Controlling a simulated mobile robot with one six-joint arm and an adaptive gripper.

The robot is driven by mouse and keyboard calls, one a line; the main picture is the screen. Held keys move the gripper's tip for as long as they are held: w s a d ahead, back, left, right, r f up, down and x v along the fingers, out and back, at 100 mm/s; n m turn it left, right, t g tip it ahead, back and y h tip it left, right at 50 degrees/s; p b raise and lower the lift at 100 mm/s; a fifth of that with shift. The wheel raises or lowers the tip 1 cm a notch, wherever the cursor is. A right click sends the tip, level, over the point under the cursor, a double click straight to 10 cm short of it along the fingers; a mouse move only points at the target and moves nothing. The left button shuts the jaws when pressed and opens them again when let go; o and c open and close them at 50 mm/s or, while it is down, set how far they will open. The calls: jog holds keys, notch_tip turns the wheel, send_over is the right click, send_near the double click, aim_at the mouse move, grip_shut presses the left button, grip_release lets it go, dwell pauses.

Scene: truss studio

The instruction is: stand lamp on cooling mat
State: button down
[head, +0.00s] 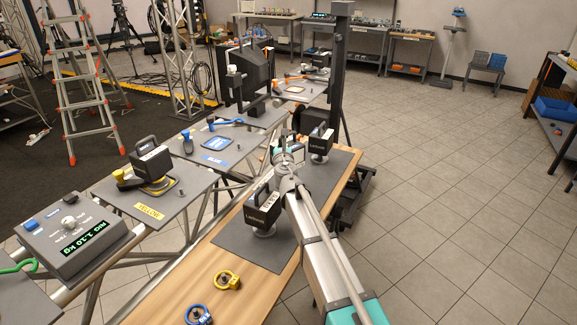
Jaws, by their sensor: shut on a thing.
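The cooling mat (240,240) is a dark grey sheet on the wooden bench. A black lamp (262,210) with a top handle and a pale round base stands upright on its near part, left of my arm. A second black lamp (320,140) of the same kind stands at its far end, just right of my wrist. My gripper (291,153) is at the end of my arm over the mat, between the two lamps, shut on a lamp. Its fingers are mostly hidden, so I cannot tell which lamp is between them.
A yellow ring fitting (227,281) and a blue one (198,314) lie on the bench's near part. A dark post (337,70) rises behind the bench. Floor at right is clear.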

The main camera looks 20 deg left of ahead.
jog(key=shift+w+d+f+b, duration=0.45)
jog(key=shift+d+f+b, duration=0.15)
jog(key=shift+f, duration=0.2)
jog(key=shift+w+d+f+b, duration=0.45)
jog(key=shift+f+b, duration=0.2)
jog(key=shift+f, duration=0.15)
jog(key=shift+w+d+f+b, duration=0.25)
jog(key=shift+d+f+b, duration=0.15)
jog(key=shift+f+b, duration=0.35)
notch_tip(320, 180, down, 2)
jog(key=shift+a+f+b, duration=0.1)
jog(key=shift+f+b, duration=0.15)
jog(key=shift+b, duration=1)
jog(key=shift+s, duration=0.1)
jog(key=c, duration=0.7)
grip_release()
